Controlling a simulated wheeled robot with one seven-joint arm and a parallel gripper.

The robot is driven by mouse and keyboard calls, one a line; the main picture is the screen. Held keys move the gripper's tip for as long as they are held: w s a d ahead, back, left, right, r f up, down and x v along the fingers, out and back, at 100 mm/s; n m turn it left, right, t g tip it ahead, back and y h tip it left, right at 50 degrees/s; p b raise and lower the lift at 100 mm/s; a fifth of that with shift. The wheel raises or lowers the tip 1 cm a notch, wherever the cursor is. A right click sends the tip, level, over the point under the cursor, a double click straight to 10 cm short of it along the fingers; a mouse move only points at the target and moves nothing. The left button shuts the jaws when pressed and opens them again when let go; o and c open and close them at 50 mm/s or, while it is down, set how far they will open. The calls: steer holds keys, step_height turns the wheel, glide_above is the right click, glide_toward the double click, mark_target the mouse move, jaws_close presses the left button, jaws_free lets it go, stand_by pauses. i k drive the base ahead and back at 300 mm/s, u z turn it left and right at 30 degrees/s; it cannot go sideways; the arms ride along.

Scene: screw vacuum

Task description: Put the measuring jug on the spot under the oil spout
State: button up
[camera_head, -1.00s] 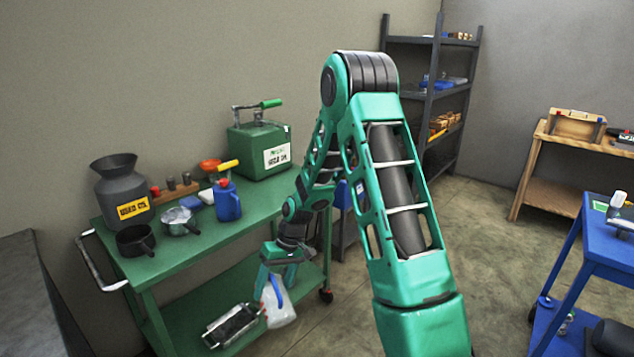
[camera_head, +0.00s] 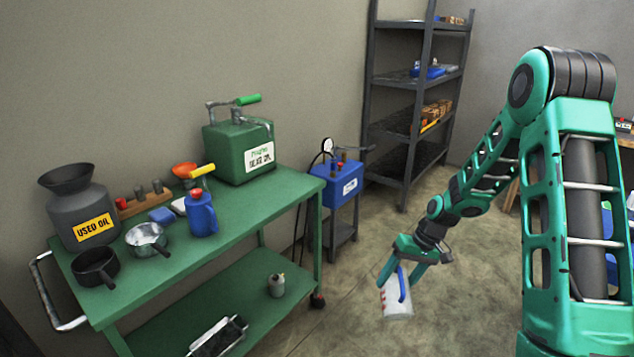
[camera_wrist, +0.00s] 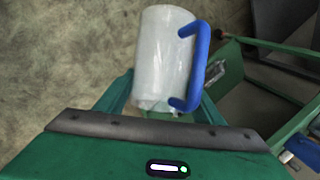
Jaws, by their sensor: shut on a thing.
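The measuring jug (camera_head: 394,303) is a translucent whitish jug with a blue handle. My gripper (camera_head: 402,278) is shut on it and holds it tilted over open floor, to the right of the green cart. In the wrist view the jug (camera_wrist: 163,55) lies between the fingers, handle to the right. A green dispenser box (camera_head: 225,150) with a green-handled lever stands at the far right end of the cart top. A metal spout (camera_head: 258,124) shows at its upper right. No marked spot under the spout can be made out.
The green cart top (camera_head: 215,245) holds a used-oil can (camera_head: 80,195), pans, a blue jug (camera_head: 201,217) and a funnel. Its lower shelf holds a small container (camera_head: 277,286) and a metal tray. A blue machine (camera_head: 340,185) stands beyond. A shelf rack stands behind.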

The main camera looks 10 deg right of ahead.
mark_target(275, 185)
steer(key=z, duration=0.15)
steer(key=k, duration=0.95)
steer(key=u, duration=0.45)
steer(key=i, duration=1.7)
